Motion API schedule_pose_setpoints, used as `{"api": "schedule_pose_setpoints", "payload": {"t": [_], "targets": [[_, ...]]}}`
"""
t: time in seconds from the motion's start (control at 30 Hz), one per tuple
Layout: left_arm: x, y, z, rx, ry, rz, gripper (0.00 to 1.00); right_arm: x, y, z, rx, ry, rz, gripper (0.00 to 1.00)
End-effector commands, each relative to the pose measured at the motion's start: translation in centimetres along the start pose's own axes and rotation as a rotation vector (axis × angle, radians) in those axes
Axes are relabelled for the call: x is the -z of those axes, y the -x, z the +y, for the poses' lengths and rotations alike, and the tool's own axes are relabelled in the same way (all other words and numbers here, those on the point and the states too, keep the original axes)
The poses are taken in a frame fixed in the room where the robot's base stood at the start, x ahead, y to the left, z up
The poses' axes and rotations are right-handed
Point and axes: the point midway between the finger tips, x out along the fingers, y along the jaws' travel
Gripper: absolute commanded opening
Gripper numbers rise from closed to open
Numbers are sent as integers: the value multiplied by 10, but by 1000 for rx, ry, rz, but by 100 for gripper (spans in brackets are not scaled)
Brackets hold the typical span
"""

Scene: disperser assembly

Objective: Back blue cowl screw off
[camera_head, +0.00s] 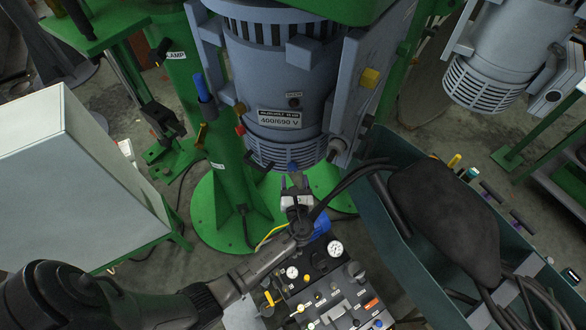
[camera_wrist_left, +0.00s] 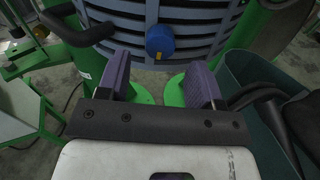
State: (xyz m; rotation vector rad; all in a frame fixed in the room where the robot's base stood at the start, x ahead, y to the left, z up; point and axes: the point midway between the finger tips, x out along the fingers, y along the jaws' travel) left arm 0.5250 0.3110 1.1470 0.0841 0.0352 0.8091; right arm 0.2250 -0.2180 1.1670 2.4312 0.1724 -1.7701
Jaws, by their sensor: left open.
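The blue cowl screw (camera_wrist_left: 160,42) is a round blue knob on the grey slatted cowl (camera_wrist_left: 200,30) of the motor, with a small orange mark at its lower edge. In the head view it is a small blue spot (camera_head: 292,166) at the bottom of the motor (camera_head: 275,90). My left gripper (camera_head: 296,180) is just below the screw. In the left wrist view, its two purple fingers (camera_wrist_left: 161,75) are spread wide with nothing between them. The screw shows beyond the fingertips, apart from them. My right gripper is not in view.
A control panel with gauges (camera_head: 325,295) lies below my left gripper. A dark green bin (camera_head: 400,260) with a black bag (camera_head: 445,215) and cables stands right. A pale cabinet (camera_head: 75,180) stands left. Green posts (camera_head: 240,185) flank the motor.

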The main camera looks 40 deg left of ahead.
Motion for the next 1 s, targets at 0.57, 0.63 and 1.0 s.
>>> {"api": "schedule_pose_setpoints", "payload": {"t": [0.57,0.63,1.0], "targets": [[0,-42,1,-1,1,1,60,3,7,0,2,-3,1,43],[0,-42,1,-1,1,1,60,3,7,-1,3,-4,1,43],[0,-42,0,-1,1,1,37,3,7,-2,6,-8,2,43]]}}
